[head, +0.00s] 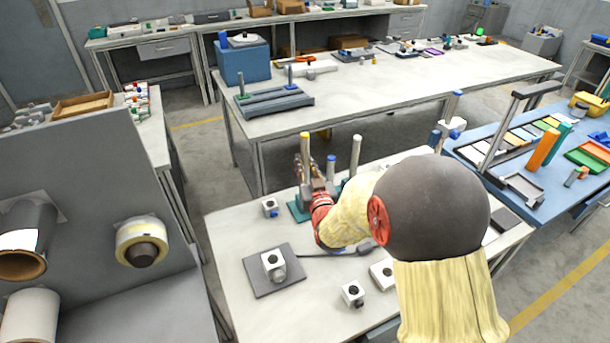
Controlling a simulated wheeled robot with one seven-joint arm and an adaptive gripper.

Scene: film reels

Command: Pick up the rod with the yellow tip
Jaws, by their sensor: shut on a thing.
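The rod with the yellow tip (305,152) stands upright on the near white table. My gripper (308,187) is shut on the lower part of this rod. The fingers and my arm hide the rod's lower end, so I cannot tell whether it sits in the teal holder (296,213) or is clear of it. A rod with a blue tip (331,168) stands close to the right of the gripper. A grey rod (355,155) stands a little farther right.
White blocks with holes (352,294) lie on the near table (230,250), one on a dark plate (262,284). Another blue-tipped rod (453,104) stands at the table's far right. A blue table (465,150) with trays is to the right. My arm hides the table's middle.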

